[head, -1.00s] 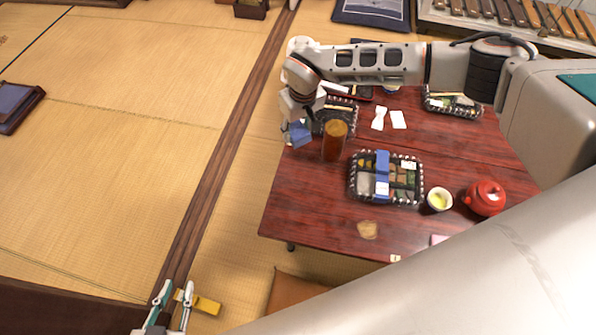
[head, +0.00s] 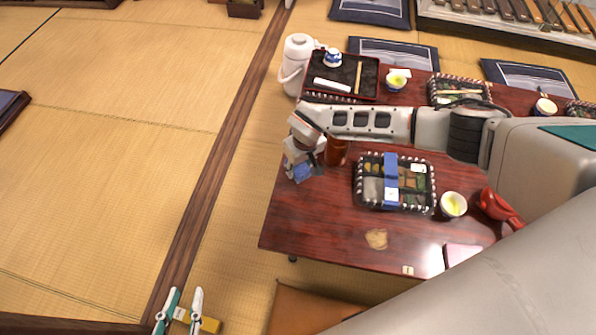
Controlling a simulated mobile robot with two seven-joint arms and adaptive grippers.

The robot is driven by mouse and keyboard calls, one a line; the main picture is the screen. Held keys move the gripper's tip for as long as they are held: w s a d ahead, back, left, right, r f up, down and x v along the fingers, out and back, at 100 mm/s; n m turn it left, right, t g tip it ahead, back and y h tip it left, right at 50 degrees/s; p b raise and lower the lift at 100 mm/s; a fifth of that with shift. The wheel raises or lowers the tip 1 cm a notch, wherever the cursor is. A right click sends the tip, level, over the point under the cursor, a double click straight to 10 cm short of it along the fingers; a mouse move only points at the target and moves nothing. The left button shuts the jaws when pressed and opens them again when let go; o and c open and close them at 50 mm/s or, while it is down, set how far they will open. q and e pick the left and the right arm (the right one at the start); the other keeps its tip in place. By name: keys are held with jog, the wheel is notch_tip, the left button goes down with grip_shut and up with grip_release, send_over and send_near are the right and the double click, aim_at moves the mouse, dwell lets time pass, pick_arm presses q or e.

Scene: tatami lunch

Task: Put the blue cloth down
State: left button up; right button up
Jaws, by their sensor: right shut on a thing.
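The blue cloth (head: 301,173) is a small bundle at the left edge of the dark red table (head: 300,222). My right gripper (head: 304,163) is shut on it from above and hides part of it. I cannot tell whether the cloth touches the tabletop. My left gripper (head: 183,302) is at the bottom left, away from the table. Its two fingers are apart.
A brown cup (head: 337,152) stands close to my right gripper, partly hidden by my arm. A bento box with a blue band (head: 368,190), a green tea cup (head: 453,206) and a red teapot (head: 497,207) are to the right. A white flask (head: 296,62) and a tray (head: 313,88) are behind. The front left tabletop is clear.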

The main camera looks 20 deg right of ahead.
aim_at(299, 173)
jog(key=f, duration=0.1)
jog(key=f+b, duration=0.1)
jog(key=f, duration=0.1)
jog(key=shift+s+f, duration=0.25)
jog(key=shift+f, duration=0.15)
jog(key=shift+w+f, duration=0.2)
jog(key=shift+f, duration=0.1)
jog(key=shift+c, duration=0.3)
jog(key=shift+w+r, duration=0.1)
jog(key=shift+r, duration=0.1)
jog(key=shift+c, duration=0.2)
jog(key=shift+f+b, duration=0.25)
jog(key=shift+b, duration=0.05)
jog(key=o, duration=1)
pick_arm(q)
jog(key=shift+w+d+r, duration=0.15)
jog(key=shift+d+r, duration=0.15)
jog(key=shift+d, duration=0.25)
pick_arm(e)
jog(key=shift+o, duration=0.4)
jog(key=shift+r, duration=0.1)
